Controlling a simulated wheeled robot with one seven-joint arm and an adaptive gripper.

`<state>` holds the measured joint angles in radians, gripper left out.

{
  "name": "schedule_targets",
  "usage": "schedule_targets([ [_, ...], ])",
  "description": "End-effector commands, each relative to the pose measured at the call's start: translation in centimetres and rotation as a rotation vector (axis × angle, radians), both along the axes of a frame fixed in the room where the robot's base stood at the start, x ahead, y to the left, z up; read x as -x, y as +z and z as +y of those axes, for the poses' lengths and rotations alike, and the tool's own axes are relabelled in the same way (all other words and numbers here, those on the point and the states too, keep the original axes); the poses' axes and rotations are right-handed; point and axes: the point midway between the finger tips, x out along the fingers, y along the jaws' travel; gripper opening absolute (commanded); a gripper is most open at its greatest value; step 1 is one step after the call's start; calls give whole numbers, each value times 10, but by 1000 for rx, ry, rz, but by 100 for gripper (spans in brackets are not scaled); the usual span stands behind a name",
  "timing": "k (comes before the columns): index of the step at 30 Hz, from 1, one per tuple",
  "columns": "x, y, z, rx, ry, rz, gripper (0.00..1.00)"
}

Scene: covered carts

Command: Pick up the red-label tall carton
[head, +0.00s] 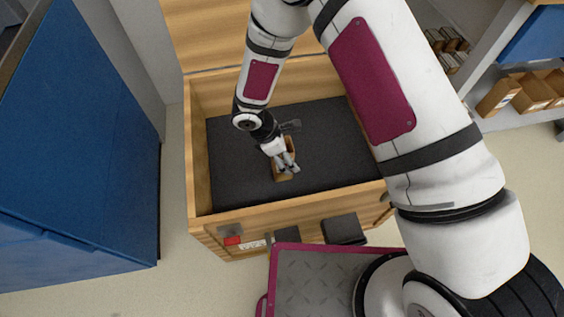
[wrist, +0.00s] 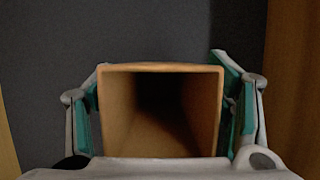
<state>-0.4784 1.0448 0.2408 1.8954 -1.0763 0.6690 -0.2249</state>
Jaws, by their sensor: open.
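A tan carton (head: 281,177) stands on the dark floor of the wooden cart, partly hidden by my gripper (head: 287,163) in the head view. In the wrist view the carton (wrist: 118,108) shows an open top and a dark, empty-looking inside. My gripper (wrist: 163,100) is open, with one teal-padded finger on each side of the carton. The pads are close to its walls; I cannot tell whether they touch. No red label shows on the carton in either view.
The wooden cart (head: 197,150) has raised walls around a dark mat (head: 330,150), which looks otherwise mostly clear. A cart wall (wrist: 293,80) stands close at the right in the wrist view. A blue cabinet (head: 80,150) is at left; shelves with boxes (head: 500,95) are at right.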

Motion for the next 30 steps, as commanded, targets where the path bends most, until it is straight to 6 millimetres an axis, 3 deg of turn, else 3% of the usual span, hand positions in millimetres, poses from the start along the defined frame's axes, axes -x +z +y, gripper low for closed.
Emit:
schedule_targets([
  [2,0,1,0,0,0,0,73],
  [3,0,1,0,0,0,0,69],
  [9,0,1,0,0,0,0,25],
  [22,0,6,0,0,0,-1,24],
  [30,-1,54,1,-2,-2,-3,24],
])
